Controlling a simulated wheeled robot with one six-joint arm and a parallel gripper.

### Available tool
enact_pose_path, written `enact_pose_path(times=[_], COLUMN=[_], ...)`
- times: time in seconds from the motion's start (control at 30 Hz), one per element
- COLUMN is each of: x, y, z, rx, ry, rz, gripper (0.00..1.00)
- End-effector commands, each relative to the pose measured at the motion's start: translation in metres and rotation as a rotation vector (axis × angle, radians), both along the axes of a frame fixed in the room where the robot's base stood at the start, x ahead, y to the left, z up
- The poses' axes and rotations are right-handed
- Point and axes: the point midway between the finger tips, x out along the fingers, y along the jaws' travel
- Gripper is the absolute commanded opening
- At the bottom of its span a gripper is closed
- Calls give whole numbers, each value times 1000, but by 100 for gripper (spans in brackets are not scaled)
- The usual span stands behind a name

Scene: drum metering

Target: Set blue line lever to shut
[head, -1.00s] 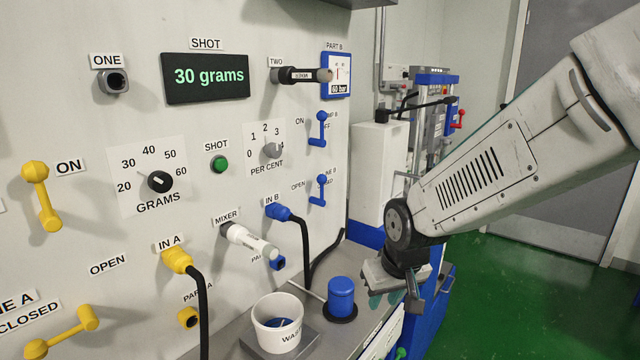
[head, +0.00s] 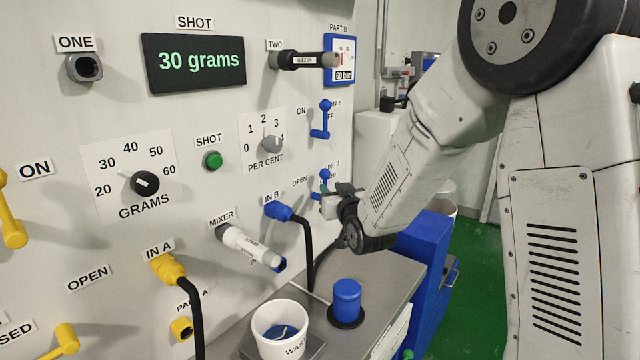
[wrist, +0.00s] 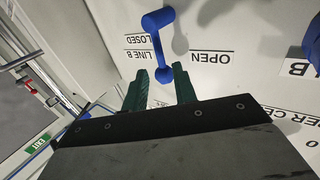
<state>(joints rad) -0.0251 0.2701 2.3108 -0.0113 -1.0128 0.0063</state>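The blue line B lever (head: 325,174) is on the panel, between the OPEN label and the partly hidden LINE B CLOSED label. In the wrist view the lever (wrist: 157,45) runs roughly up and down the picture, with its rounded end between my two green fingertips. My gripper (head: 322,192) is at the lever in the head view and hides its lower part. In the wrist view my gripper (wrist: 160,86) has its fingers apart, one on each side of the lever end. I cannot tell whether either finger touches it.
A second blue lever (head: 321,120) is above on the panel. The IN B plug (head: 279,210) and its black cable are left of my gripper.

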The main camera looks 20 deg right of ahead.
Motion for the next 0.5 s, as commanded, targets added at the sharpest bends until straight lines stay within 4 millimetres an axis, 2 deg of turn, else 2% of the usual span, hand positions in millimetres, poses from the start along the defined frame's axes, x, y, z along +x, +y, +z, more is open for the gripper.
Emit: enact_pose_path(times=[0.1,0.23,0.5], x=[21,40,55], y=[1,2,4], z=[-1,-1,0], rx=[0,0,0], ry=[1,1,2], rz=[0,1,3], gripper=[28,28,28])
